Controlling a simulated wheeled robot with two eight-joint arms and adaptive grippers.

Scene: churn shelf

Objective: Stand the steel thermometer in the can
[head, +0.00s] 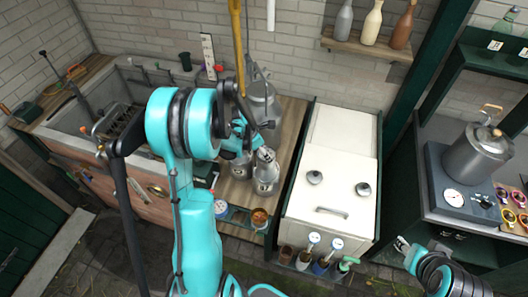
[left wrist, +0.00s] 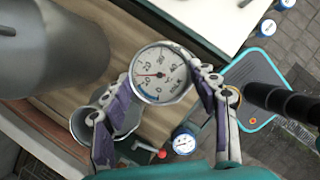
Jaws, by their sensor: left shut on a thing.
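The steel thermometer (left wrist: 160,73) shows its round white dial face-on between the fingertips of my left gripper (left wrist: 163,92). The purple-padded fingers are shut on it. In the head view my left gripper (head: 243,135) is over the wooden counter, partly covered by my own arm. A small steel can (head: 265,180) stands on the counter just below it, with another small metal vessel (head: 240,166) beside it. In the left wrist view a metal vessel (left wrist: 86,126) shows behind the left finger. The thermometer's stem is hidden. My right gripper (head: 402,245) is at the lower right, its jaws unclear.
A large grey churn (head: 262,105) stands close behind. A stone sink (head: 88,105) is on the left, a white cabinet (head: 330,190) on the right. A blue-rimmed dial (left wrist: 185,140) and a red-tipped rod (left wrist: 147,150) are below my left gripper.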

